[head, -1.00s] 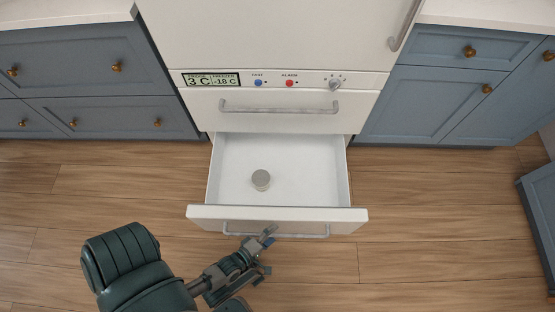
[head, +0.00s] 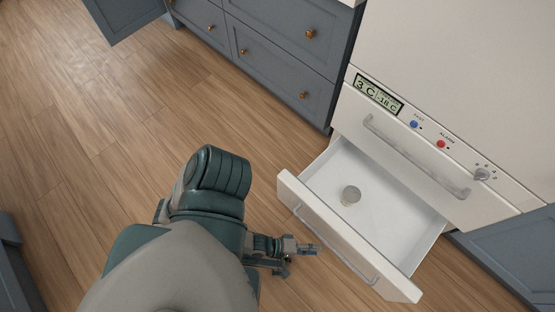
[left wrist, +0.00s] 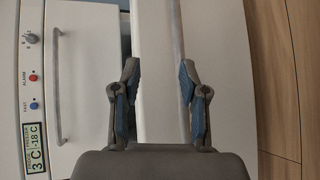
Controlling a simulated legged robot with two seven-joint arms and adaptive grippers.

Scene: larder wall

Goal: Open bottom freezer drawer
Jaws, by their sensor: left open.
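The bottom freezer drawer (head: 345,237) is pulled out from the white fridge-freezer. A grey bar handle (head: 336,246) runs along the drawer front. My left gripper (head: 312,249) is open, just outside the drawer front and close to the handle. I cannot tell whether they touch. In the left wrist view, the open fingers (left wrist: 160,75) stand apart over the white drawer front (left wrist: 225,110), with nothing seen held. My right gripper is out of view.
The closed upper drawer (head: 395,150) has its own bar handle (head: 415,158) and a display (head: 379,95) above. Blue-grey cabinets (head: 270,50) stand left of the freezer. The wooden floor (head: 110,130) is clear on the left.

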